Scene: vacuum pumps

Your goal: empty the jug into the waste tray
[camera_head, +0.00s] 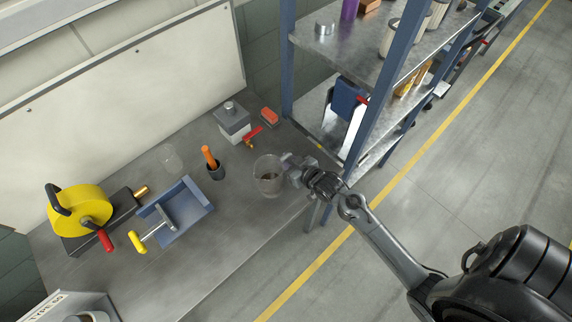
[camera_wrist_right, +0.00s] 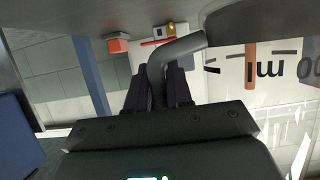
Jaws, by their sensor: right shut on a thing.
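The jug (camera_head: 268,180) is clear, with dark markings that show in the right wrist view (camera_wrist_right: 232,72). Something small and brownish shows in or through it. It looks roughly upright near the bench's right edge; I cannot tell whether it touches the bench. My right gripper (camera_head: 294,168) is at its right side, shut on its grey handle (camera_wrist_right: 168,58). A shallow blue tray (camera_head: 203,192), which looks like the waste tray, lies on the bench to the left of the jug. A yellow T-handled tool (camera_head: 147,236) lies across its left side. My left gripper is not in view.
A clear glass (camera_head: 171,159), a grey box (camera_head: 232,118) with a red lever and an orange block (camera_head: 269,116) stand behind. A yellow machine (camera_head: 80,209) is at left; shelving (camera_head: 362,105) rises at right.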

